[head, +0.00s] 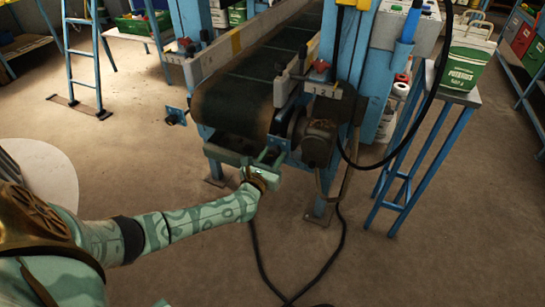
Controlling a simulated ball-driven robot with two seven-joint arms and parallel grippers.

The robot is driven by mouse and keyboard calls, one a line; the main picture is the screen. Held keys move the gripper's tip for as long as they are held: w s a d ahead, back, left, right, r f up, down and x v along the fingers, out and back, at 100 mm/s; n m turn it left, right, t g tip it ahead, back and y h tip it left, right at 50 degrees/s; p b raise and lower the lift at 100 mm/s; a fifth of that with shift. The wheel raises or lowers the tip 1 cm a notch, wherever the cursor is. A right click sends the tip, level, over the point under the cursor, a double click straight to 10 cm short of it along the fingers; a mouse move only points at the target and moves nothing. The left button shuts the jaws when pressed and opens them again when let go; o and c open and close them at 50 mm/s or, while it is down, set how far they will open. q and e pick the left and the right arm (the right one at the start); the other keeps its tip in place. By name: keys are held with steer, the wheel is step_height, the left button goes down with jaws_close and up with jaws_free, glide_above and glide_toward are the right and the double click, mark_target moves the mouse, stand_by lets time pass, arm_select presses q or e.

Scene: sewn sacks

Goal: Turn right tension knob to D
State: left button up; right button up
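The conveyor belt (238,103) slopes down toward me between two side rails. On its right side is a small pale plate (322,91) with dark marks too small to read surely. A small red part (321,66) stands just above it. I cannot tell which part is the right tension knob or read a D. My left gripper (270,156) is below the belt's near end, left of the dark motor housing (319,143). Its fingers look apart, with nothing seen between them. My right gripper is out of view.
A blue stand (408,165) with a green-and-white sack (467,62) is at the right. A black cable (263,256) lies on the floor in front. A blue ladder (83,55) stands at the back left. The floor between is mostly clear.

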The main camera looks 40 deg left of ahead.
arm_select(q)
steer(key=shift+c, duration=1)
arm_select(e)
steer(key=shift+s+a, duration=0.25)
arm_select(q)
steer(key=shift+m, duration=0.3)
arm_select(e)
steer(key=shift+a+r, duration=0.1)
